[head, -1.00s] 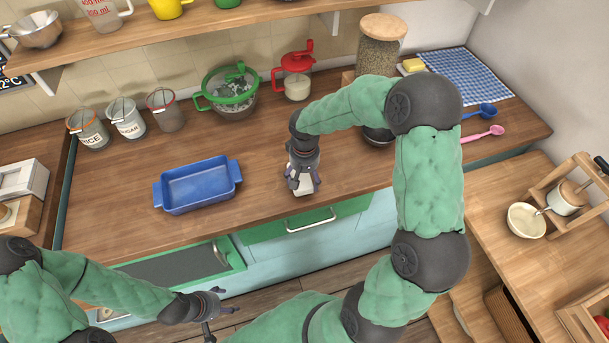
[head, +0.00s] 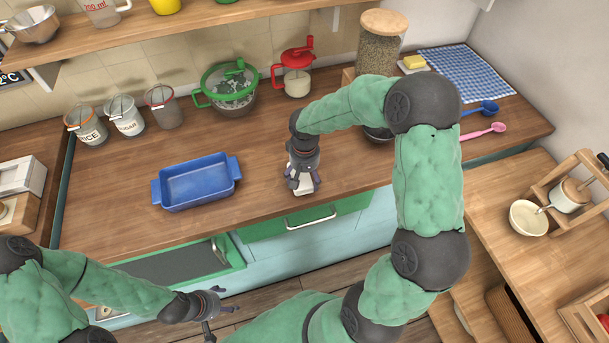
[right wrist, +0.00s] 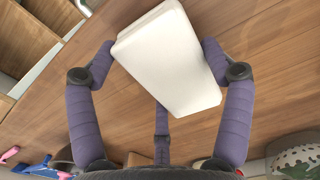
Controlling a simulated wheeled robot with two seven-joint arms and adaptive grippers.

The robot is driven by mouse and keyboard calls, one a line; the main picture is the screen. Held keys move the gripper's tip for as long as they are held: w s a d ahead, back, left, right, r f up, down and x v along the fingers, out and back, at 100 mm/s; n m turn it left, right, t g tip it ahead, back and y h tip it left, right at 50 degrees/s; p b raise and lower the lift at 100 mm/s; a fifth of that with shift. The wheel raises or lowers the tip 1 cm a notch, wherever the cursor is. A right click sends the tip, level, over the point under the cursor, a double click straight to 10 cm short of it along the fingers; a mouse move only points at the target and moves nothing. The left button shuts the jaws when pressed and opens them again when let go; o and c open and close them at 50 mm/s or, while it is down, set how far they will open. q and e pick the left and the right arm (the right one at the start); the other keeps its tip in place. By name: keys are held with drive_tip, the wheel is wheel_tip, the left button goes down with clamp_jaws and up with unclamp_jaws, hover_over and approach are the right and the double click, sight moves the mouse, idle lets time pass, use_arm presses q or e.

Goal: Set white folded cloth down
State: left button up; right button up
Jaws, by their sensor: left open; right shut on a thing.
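The white folded cloth (right wrist: 170,60) fills the middle of the right wrist view as a thick white block. My right gripper (right wrist: 158,65) has its purple fingers on both sides of it and is shut on it. In the head view the right gripper (head: 303,182) points down at the counter's front part, with a bit of white cloth (head: 303,188) showing between its fingers. I cannot tell whether the cloth touches the counter. My left gripper (head: 212,312) is open and empty, low in front of the counter near the open green drawer.
A blue baking dish (head: 198,186) stands left of the right gripper on the wooden counter (head: 260,190). A green colander (head: 229,88), a red-lidded jar (head: 297,72) and labelled canisters (head: 127,117) stand behind. A dark bowl (head: 378,134) is partly hidden by my right arm.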

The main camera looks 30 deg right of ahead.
drive_tip(key=shift+f, duration=0.3)
drive_tip(key=o, duration=1.5)
drive_tip(key=shift+c, duration=0.2)
wheel_tip(320, 180, up, 12)
clamp_jaws()
idle(0.7)
